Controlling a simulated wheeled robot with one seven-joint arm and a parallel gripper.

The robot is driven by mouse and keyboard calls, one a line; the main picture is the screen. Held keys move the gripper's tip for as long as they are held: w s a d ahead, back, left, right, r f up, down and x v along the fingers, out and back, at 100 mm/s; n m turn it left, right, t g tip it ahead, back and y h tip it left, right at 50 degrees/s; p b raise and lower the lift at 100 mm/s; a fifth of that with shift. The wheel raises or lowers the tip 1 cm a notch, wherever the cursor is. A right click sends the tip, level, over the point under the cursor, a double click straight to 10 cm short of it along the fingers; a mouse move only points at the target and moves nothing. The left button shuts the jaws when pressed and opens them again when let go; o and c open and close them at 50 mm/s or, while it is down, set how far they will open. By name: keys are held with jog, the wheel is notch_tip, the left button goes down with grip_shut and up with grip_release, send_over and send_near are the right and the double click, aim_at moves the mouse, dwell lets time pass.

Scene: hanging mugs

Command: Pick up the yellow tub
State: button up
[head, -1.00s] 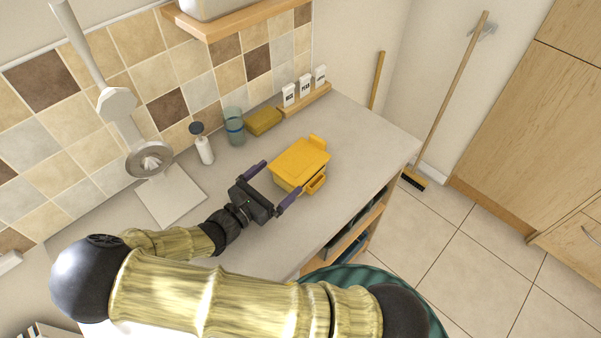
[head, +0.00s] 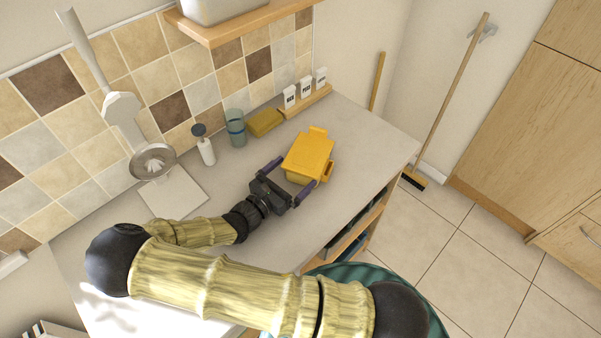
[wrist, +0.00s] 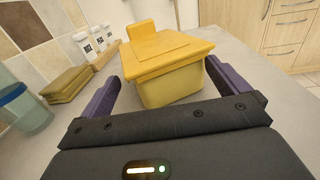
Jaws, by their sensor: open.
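The yellow tub (head: 309,155) stands upright on the grey counter, with a lid and tabs at its ends. In the wrist view the tub (wrist: 170,82) is straight ahead, its near part between the fingers. My gripper (head: 290,178) is open, with its two purple fingers on either side of the tub's near end. In the wrist view the gripper (wrist: 172,95) shows a visible gap at the left finger; the right finger is close to the tub's side. The tub's far side is hidden.
Small labelled jars (head: 305,89) stand on a wooden strip behind the tub. The counter's front edge lies to the right.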

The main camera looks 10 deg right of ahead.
jog(key=shift+w+d, duration=0.45)
jog(key=shift+d, duration=0.1)
grip_shut()
dwell(0.4)
grip_release()
dwell(0.3)
